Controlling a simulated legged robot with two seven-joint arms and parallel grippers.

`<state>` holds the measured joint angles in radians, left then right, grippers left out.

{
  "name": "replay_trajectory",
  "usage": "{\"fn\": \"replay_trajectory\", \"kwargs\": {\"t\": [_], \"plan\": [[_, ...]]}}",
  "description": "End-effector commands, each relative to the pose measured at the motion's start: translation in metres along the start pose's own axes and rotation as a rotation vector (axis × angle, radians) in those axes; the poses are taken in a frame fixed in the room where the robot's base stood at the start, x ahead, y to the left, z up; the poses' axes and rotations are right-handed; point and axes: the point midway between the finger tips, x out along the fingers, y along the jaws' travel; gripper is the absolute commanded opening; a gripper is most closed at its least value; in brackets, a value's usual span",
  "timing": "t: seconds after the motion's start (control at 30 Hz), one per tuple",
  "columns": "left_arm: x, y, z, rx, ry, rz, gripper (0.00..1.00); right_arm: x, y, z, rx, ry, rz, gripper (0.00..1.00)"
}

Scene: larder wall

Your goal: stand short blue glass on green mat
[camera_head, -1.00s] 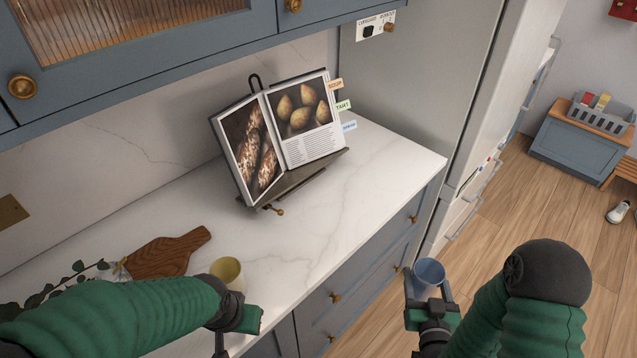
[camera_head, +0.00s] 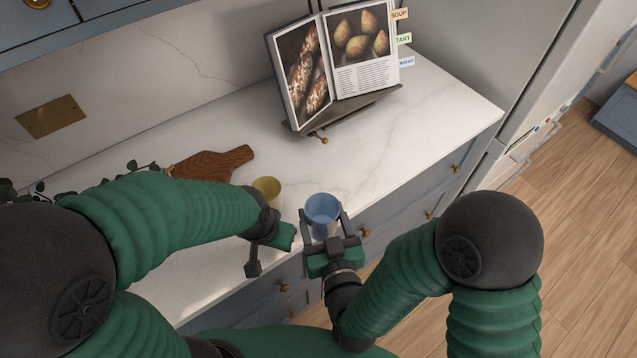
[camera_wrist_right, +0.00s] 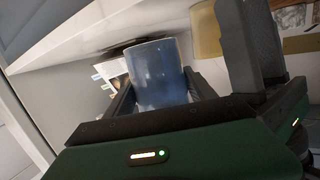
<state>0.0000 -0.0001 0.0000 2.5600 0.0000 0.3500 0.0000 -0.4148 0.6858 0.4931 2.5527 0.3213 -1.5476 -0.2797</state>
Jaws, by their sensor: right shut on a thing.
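The short blue glass (camera_head: 322,212) is upright between the fingers of my right gripper (camera_head: 323,226), which is shut on it near the counter's front edge. In the right wrist view the blue glass (camera_wrist_right: 160,78) fills the middle, between the dark fingers. My left gripper (camera_head: 265,252) is just left of it, pointing down by the counter's front edge; its fingers are partly hidden and I cannot tell whether they are open. No green mat shows in these views.
A yellow glass (camera_head: 267,187) stands on the white counter (camera_head: 400,130), close behind my left gripper. A wooden board (camera_head: 213,163) and leafy sprigs lie further left. A cookbook on a stand (camera_head: 345,65) is at the back. The right part of the counter is clear.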

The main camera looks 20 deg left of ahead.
Motion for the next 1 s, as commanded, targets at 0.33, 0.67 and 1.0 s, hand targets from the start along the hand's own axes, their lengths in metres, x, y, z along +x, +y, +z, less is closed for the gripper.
{"fn": "replay_trajectory", "kwargs": {"t": [0.33,0.67,1.0], "plan": [[-0.009,0.000,-0.002,0.000,0.000,0.000,0.36,0.044,0.008,-0.006,0.002,0.003,0.006,0.10],[-0.019,0.000,-0.005,0.000,0.000,0.000,0.36,0.134,0.024,-0.009,0.000,0.002,0.004,0.10],[-0.026,0.000,-0.006,0.000,0.000,0.000,0.36,0.163,0.027,0.018,-0.001,0.000,0.002,0.10]]}}
